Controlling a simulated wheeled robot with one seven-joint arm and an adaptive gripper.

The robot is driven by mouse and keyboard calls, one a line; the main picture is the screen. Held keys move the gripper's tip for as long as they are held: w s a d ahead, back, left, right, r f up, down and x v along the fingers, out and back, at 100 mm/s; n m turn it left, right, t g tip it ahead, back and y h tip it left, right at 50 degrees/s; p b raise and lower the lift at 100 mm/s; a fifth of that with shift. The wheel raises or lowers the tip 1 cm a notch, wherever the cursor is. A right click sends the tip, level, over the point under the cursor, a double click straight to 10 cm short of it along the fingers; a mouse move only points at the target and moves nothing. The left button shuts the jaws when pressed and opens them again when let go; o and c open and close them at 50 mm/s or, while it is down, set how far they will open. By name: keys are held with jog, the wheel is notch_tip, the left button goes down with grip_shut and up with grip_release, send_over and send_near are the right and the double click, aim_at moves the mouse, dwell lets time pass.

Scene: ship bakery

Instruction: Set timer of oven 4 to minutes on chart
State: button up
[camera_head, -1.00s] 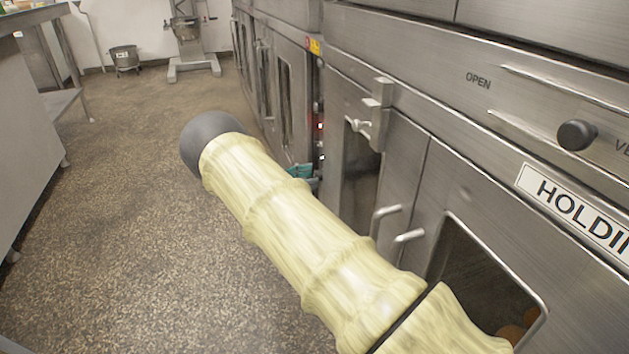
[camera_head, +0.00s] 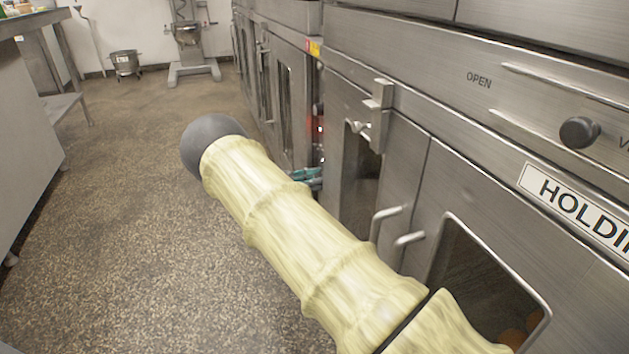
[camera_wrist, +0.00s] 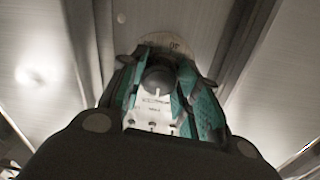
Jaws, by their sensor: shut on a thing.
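My gripper (camera_wrist: 160,88) has teal-lined fingers on both sides of a dark round knob (camera_wrist: 158,78) in the wrist view, and it is shut on it. A pale round dial (camera_wrist: 176,45) with printed numbers, too blurred to read for certain, shows behind the knob. In the head view my gripper (camera_head: 307,176) is a small teal shape in the narrow gap between steel oven units, mostly hidden behind my yellow-sleeved arm. The knob and dial are hidden in that view. No chart shows, and no oven number can be read.
A steel cabinet with a HOLDING label (camera_head: 575,205), door handles (camera_head: 410,238) and a black knob (camera_head: 579,133) stands close on the right. A steel table (camera_head: 30,130) is on the left. A pot (camera_head: 125,62) and mixer (camera_head: 192,45) stand far back. The floor between is open.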

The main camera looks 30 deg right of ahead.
jog(key=m+p, duration=0.3)
jog(key=m, duration=0.6)
jog(key=shift+m, duration=0.3)
dwell(0.6)
jog(key=o, duration=1.1)
jog(key=shift+c, duration=0.2)
jog(key=v, duration=1.2)
jog(key=shift+r, duration=0.2)
